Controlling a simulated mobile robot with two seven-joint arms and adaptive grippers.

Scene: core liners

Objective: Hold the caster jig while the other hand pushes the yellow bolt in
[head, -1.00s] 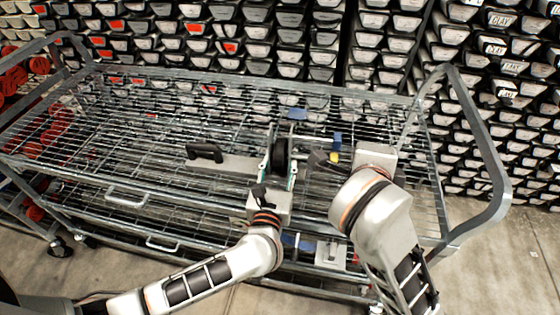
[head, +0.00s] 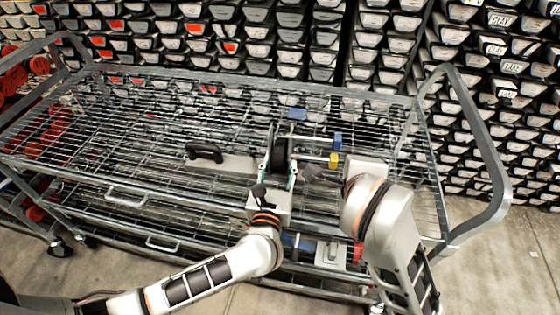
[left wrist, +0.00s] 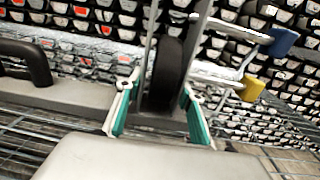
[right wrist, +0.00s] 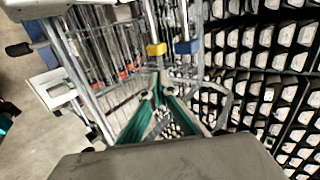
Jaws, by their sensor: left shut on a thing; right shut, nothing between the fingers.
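The caster jig has a grey base plate (head: 236,163), a black handle (head: 204,152) and a black wheel (head: 281,154) between upright plates. Its wheel also shows in the left wrist view (left wrist: 166,75). My left gripper (head: 277,172) is shut on the jig, its teal fingers on either side below the wheel. The yellow bolt (head: 333,160) sticks out to the right of the jig, with bare shank showing behind its head. A blue-headed bolt (head: 337,141) is beside it. My right gripper (right wrist: 160,93) is shut and empty, apart from the yellow bolt head (right wrist: 156,50).
The jig is on the wire top shelf of a grey cart (head: 130,130), with bare shelf to its left. A curved cart handle (head: 485,150) rises at the right. A blue piece (head: 297,114) is behind the jig. Racks of boxes (head: 230,45) fill the back.

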